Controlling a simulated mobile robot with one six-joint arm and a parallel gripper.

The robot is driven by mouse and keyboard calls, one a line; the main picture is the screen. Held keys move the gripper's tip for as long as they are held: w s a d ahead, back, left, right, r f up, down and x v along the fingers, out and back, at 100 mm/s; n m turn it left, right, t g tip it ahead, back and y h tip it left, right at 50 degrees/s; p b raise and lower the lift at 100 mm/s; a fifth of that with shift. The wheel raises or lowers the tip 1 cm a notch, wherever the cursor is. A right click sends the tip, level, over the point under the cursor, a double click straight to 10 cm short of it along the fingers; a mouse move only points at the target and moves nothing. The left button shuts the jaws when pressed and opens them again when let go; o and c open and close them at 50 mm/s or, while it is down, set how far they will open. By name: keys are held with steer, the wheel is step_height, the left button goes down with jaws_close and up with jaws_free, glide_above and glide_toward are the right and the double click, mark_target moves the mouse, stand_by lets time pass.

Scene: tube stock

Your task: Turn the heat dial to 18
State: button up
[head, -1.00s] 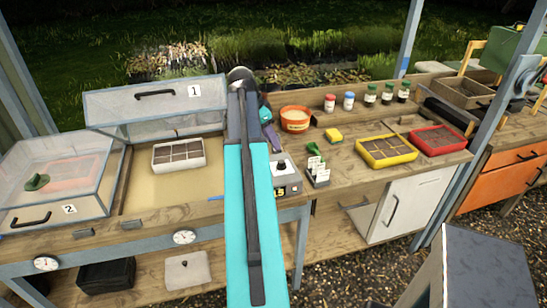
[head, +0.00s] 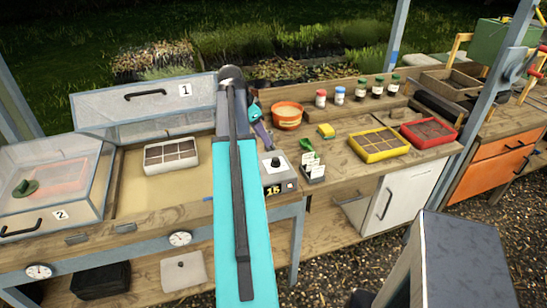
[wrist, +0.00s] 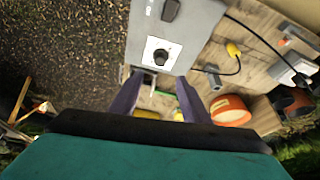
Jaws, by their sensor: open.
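The heat dial is a black knob (head: 276,162) on a small grey control box (head: 290,186) at the front edge of the bench. Its display (head: 273,190) reads 15 in yellow digits. The knob also shows on a white plate in the wrist view (wrist: 160,57). My gripper (head: 264,138), with purple fingers, is behind and slightly left of the box in the head view. In the wrist view its fingers (wrist: 160,80) are spread apart, with nothing between them, and the knob lies just beyond the tips. I see no contact with the knob.
An orange pot (head: 288,117) stands behind the box. A green-handled item with white labels (head: 313,170) is close on its right. A yellow tray (head: 378,148) and a red tray (head: 428,133) lie further right. A lidded frame (head: 145,100) with a seed tray (head: 171,154) is at left.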

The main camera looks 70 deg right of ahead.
mark_target(275, 159)
steer(key=shift+p+x, duration=1.9)
steer(key=shift+x, duration=4.35)
steer(key=shift+d, duration=0.1)
